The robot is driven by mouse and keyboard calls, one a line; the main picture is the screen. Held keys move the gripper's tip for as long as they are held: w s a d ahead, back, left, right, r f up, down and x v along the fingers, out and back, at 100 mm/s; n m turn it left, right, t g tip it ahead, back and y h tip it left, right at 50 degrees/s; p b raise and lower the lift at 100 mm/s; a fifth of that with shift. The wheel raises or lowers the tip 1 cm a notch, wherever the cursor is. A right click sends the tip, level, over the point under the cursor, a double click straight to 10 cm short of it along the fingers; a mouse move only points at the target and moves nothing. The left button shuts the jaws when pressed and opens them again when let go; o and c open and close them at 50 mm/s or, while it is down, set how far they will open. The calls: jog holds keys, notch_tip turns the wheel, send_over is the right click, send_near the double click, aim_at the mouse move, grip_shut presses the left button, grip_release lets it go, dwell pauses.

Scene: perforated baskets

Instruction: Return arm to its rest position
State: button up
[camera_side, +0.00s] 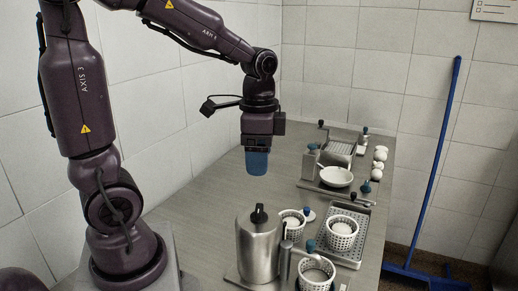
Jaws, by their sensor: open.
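My gripper (257,164) hangs from the arm above the left-middle part of the counter, pointing down. Its blue fingers overlap from this side, and nothing shows held between them. It is clear of the counter and apart from every object on it. Several white perforated baskets stand at the near end: one at the front (316,273), one on a metal tray (342,233), and one beside the metal canister (293,223). Each seems to hold something pale.
A tall metal canister (257,247) with a black knob stands at the near left. A drip tray (349,250) lies right of it. A white bowl (336,177) and several white round things (379,164) are farther back. Bare counter (215,205) lies below my gripper.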

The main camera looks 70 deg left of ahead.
jog(key=shift+r, duration=0.7)
jog(key=s+d+r+n+t, duration=0.4)
jog(key=s+d+n+t, duration=0.1)
jog(key=s+d, duration=0.1)
jog(key=shift+d+r+t, duration=0.3)
jog(key=shift+d+r, duration=0.05)
jog(key=shift+r, duration=0.05)
jog(key=shift+s, duration=0.1)
jog(key=shift+c, duration=0.5)
